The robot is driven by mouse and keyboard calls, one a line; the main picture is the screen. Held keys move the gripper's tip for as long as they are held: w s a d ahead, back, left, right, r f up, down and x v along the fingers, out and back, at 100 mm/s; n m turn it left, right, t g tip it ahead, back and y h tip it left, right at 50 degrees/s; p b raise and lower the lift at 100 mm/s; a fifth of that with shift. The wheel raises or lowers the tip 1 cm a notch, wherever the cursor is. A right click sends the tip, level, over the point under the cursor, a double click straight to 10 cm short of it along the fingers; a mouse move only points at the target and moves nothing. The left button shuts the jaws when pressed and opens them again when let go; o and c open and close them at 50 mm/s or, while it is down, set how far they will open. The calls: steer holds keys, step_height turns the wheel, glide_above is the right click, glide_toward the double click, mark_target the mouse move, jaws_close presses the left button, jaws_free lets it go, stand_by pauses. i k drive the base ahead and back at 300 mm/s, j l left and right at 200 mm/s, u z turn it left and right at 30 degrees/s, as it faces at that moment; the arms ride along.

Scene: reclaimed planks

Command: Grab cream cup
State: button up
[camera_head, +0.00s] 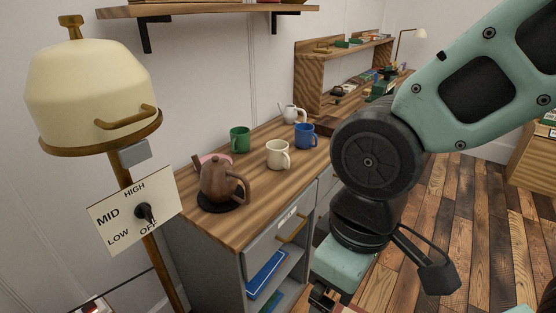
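The cream cup (276,155) stands upright on the wooden counter (232,222), with its handle toward the lower right. A blue cup (304,138) stands just behind it to the right, and a green cup (240,140) stands behind it to the left. My gripper (324,298) points down at the bottom of the view, in front of the counter and lower than its top. It is apart from the cream cup. Its fingertips are small and partly cut off by the picture edge, so its opening is unclear.
A brown teapot (222,180) stands left of the cream cup on a black round mat, with a pink item behind it. A white pot (293,115) stands farther back. A drawer (283,235) with a handle is below the counter. The counter's front middle is clear.

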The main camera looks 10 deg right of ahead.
mark_target(278, 158)
steer(key=i+l+z, duration=0.1)
steer(key=i+z, duration=0.2)
steer(key=i, duration=0.2)
steer(key=i+z, duration=0.3)
steer(key=i, duration=0.25)
